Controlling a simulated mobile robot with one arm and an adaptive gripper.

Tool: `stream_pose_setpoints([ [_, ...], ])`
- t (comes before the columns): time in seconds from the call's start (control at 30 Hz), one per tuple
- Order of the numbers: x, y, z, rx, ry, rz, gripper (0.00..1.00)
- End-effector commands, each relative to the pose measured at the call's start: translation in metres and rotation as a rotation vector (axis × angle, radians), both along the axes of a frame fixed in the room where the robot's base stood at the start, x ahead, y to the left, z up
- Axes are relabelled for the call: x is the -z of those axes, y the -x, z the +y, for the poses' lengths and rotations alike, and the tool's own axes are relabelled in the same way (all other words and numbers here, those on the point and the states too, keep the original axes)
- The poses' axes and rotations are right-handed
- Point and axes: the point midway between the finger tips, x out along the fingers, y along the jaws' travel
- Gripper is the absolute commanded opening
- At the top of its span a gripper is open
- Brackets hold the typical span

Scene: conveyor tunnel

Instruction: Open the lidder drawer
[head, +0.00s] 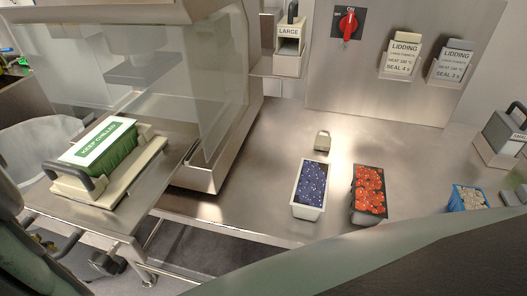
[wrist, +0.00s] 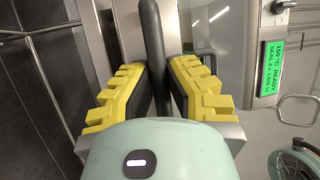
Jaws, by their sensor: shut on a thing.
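The lidder drawer (head: 128,212) is a flat steel shelf at the left in the head view, extending out beside the clear guard. A cream tray carrier (head: 88,190) with dark handles sits on it, holding a green pack (head: 118,152) with a white label reading "KEEP CHILLED". In the wrist view my gripper (wrist: 157,72) has its yellow ribbed fingers shut on a dark bar handle (wrist: 151,30), which runs between them. In the head view my arm covers the lower left, and the grip itself is hard to make out.
The lidder's clear guard (head: 190,80) stands right of the drawer. A green display (wrist: 271,68) reads READY. On the steel bench (head: 250,215) are a blueberry tray (head: 310,188), a strawberry tray (head: 368,190) and a blue tray (head: 468,198). A red switch (head: 348,24) is on the back panel.

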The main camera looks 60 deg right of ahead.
Motion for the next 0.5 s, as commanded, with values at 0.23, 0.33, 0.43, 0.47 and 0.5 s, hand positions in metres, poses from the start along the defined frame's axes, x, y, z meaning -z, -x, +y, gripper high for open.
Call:
stream_pose_setpoints([
  [0.23, 0.000, 0.012, 0.036, -0.007, 0.001, 0.000, 0.00],
  [0.33, 0.000, 0.014, 0.043, -0.006, 0.001, -0.001, 0.00],
  [0.43, 0.000, 0.016, 0.047, -0.005, 0.000, -0.001, 0.00],
  [0.47, 0.000, 0.016, 0.048, -0.005, 0.000, -0.001, 0.00],
  [0.5, 0.000, 0.016, 0.048, -0.004, 0.000, -0.001, 0.00],
])
